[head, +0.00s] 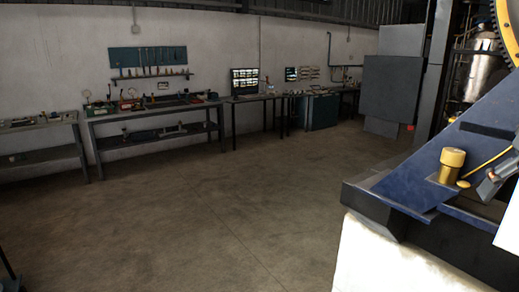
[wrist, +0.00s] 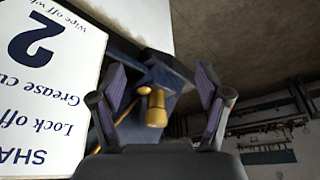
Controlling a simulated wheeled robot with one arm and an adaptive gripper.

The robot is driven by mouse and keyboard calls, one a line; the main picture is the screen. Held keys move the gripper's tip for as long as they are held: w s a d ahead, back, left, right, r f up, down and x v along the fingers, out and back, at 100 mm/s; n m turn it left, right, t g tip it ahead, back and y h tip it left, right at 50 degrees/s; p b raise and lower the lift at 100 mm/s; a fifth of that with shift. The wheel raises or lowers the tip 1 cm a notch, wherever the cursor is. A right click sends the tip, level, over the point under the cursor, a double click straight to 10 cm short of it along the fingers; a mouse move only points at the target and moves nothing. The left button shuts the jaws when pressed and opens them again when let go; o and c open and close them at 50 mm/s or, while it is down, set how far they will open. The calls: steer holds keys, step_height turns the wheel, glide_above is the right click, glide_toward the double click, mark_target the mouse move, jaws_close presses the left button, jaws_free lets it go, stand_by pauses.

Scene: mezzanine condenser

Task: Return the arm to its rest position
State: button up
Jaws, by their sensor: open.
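My gripper (wrist: 161,85) shows in the wrist view with its two padded fingers spread apart and nothing held between them. Beyond the gap is a brass cup (wrist: 156,108) on a blue metal frame (wrist: 178,78). In the head view the same brass cup (head: 452,164) stands upright on the sloping blue frame (head: 400,184) at the right. A grey part (head: 489,188) at the right edge is close to the cup; I cannot tell whether it is my gripper. Most of the arm is out of view.
A white sign (wrist: 45,75) with a large 2 fills the left of the wrist view, close to the fingers. Workbenches (head: 155,110) with tools line the back wall. A grey cabinet (head: 388,88) stands at the back right. The concrete floor (head: 220,210) is clear.

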steer(key=s+a+f+n+g, duration=0.2)
steer(key=s+a+f+g, duration=0.1)
steer(key=a+f, duration=1.2)
steer(key=s+a+f+g, duration=0.1)
steer(key=s+a+f, duration=0.3)
steer(key=s+f, duration=0.3)
steer(key=s+a+f+g, duration=0.1)
steer(key=s+a+f, duration=0.3)
steer(key=s+f, duration=0.3)
steer(key=shift+s+a+f+m+g, duration=0.3)
steer(key=shift+s+f+m+g, duration=0.1)
steer(key=shift+f, duration=0.25)
